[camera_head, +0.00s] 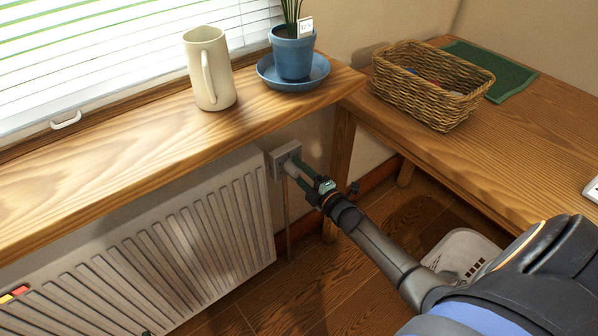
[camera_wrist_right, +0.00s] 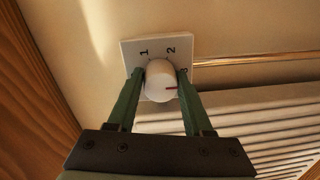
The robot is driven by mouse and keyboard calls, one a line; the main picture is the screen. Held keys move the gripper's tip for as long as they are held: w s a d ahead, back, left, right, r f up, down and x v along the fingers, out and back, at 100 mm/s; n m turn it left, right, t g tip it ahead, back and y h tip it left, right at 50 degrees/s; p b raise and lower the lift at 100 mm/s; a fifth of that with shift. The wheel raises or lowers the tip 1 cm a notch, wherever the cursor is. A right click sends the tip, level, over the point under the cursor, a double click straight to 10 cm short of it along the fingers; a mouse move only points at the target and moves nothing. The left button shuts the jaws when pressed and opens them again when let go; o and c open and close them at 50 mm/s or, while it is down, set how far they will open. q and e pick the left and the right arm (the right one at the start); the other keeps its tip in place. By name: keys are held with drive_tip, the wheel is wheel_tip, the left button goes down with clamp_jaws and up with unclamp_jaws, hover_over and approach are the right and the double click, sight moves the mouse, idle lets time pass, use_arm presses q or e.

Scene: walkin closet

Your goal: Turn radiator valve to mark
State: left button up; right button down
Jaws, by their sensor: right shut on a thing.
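The radiator valve knob (camera_wrist_right: 159,78) is round and white with a short red line on its face. In the right wrist view the red line points right, towards a numeral partly hidden by the right finger. The knob sits on a square pale plate (camera_wrist_right: 130,55) marked 1 and 2 along its far side. My right gripper (camera_wrist_right: 161,84) is shut on the knob, one green finger on each side. In the head view the right gripper (camera_head: 293,168) reaches the plate (camera_head: 279,157) at the radiator's right end; the fingers largely hide the knob there.
The white radiator (camera_head: 190,245) is under a wooden sill (camera_head: 130,165) bearing a cream jug (camera_head: 207,70) and a potted plant on a blue saucer (camera_head: 268,83). A wooden table (camera_head: 500,150) with a wicker basket (camera_head: 420,95) stands right. A pipe runs below the valve.

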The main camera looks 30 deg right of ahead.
sight(300, 173)
use_arm(q)
drive_tip(key=shift+r, duration=0.1)
idle(0.4)
use_arm(e)
drive_tip(key=shift+c, duration=1.5)
unclamp_jaws()
drive_tip(key=shift+s, duration=0.1)
drive_tip(key=shift+s, duration=0.25)
drive_tip(key=s+p, duration=0.1)
drive_tip(key=s, duration=0.4)
drive_tip(key=shift+s+d+r+p, duration=0.15)
drive_tip(key=shift+s+p, duration=0.05)
drive_tip(key=shift+p, duration=0.15)
use_arm(q)
drive_tip(key=s+f+g, duration=0.3)
drive_tip(key=s+f, duration=0.2)
drive_tip(key=f, duration=0.1)
drive_tip(key=shift+d+n+g+p, duration=0.2)
drive_tip(key=shift+n+g+p, duration=0.1)
drive_tip(key=shift+n+p, duration=0.15)
use_arm(e)
drive_tip(key=s, duration=0.6)
drive_tip(key=shift+s+d, duration=0.15)
drive_tip(key=shift+s, duration=0.05)
drive_tip(key=shift+r, duration=0.1)
